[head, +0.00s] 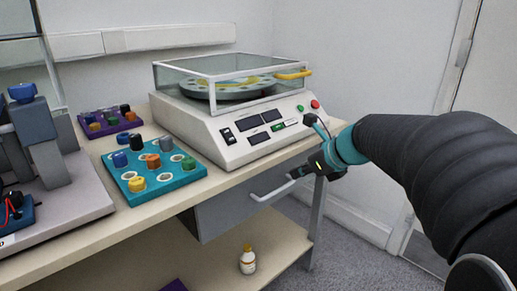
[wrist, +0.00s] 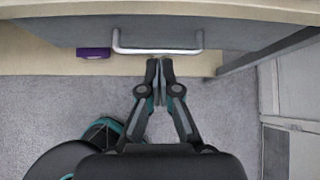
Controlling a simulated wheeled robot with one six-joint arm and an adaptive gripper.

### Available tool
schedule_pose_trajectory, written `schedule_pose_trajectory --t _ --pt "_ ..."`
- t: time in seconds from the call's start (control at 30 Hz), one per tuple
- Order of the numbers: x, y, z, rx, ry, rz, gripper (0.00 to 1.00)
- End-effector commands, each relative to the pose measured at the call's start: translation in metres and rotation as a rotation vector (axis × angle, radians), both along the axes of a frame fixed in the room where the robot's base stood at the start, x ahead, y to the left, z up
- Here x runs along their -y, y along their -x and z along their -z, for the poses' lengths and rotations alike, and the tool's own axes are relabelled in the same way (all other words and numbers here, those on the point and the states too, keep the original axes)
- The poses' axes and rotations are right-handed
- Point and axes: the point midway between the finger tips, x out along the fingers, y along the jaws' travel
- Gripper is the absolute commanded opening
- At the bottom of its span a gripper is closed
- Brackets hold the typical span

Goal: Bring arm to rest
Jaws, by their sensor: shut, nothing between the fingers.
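My gripper (head: 303,172) is in front of the bench, by the right end of the drawer handle (head: 270,190). In the wrist view my gripper (wrist: 159,64) has its fingertips together and empty, just short of the handle (wrist: 158,50). I cannot tell whether the tips touch the handle. My black and teal arm reaches in from the right in the head view. The grey drawer (head: 240,208) under the bench top looks closed or nearly so.
A white machine with a clear cover (head: 235,130) stands on the bench (head: 215,182). A teal tray (head: 178,183) and a purple tray (head: 98,130) hold coloured knobs. A white bottle (head: 248,262) stands on the lower shelf. The floor (head: 350,245) on the right is clear.

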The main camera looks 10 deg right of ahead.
Motion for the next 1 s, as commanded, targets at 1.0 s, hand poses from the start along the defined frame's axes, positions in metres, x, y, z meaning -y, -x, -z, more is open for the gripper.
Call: schedule_pose_trajectory --t 1.0 --pt "-0.019 0.219 0.088 0.352 1.477 -2.014 0.00"
